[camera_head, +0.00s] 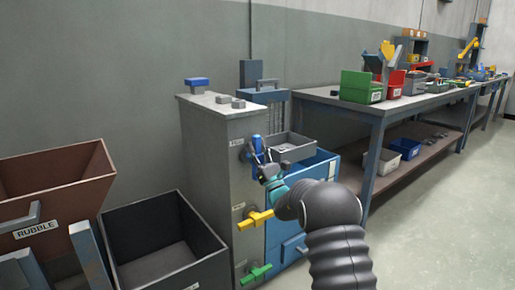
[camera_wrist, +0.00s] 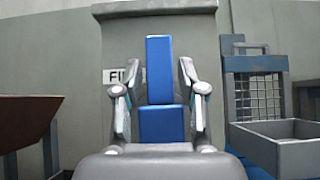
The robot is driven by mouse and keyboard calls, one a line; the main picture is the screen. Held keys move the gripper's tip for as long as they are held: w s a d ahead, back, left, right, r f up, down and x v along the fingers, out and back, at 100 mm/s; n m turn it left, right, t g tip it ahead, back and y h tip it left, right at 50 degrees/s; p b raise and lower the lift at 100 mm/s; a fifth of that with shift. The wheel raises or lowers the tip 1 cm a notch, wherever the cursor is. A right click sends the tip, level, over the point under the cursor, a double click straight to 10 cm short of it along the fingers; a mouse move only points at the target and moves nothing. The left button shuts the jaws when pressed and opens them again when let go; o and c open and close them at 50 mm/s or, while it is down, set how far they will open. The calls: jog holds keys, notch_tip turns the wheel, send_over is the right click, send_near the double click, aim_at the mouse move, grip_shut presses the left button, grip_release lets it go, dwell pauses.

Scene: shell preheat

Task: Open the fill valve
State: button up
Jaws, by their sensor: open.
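The fill valve's blue handle (camera_head: 257,147) is at the top of the grey cabinet's (camera_head: 212,150) front, beside a small label. In the wrist view the blue handle (camera_wrist: 160,70) stands upright, next to a partly hidden label (camera_wrist: 112,76) reading "FI". My gripper (camera_head: 264,165) is at the handle. In the wrist view my gripper's fingers (camera_wrist: 160,88) are open, one on each side of the blue handle. Narrow gaps show beside the handle; contact cannot be told.
A yellow valve handle (camera_head: 255,219) and a green one (camera_head: 256,273) sit lower on the same cabinet. A grey tray (camera_head: 290,148) is close on the right. A brown rubble bin (camera_head: 60,195) and dark bin (camera_head: 165,240) stand left. A workbench (camera_head: 330,101) stands right; open floor lies beyond.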

jog(key=v, duration=1.2)
jog(key=shift+w, duration=0.15)
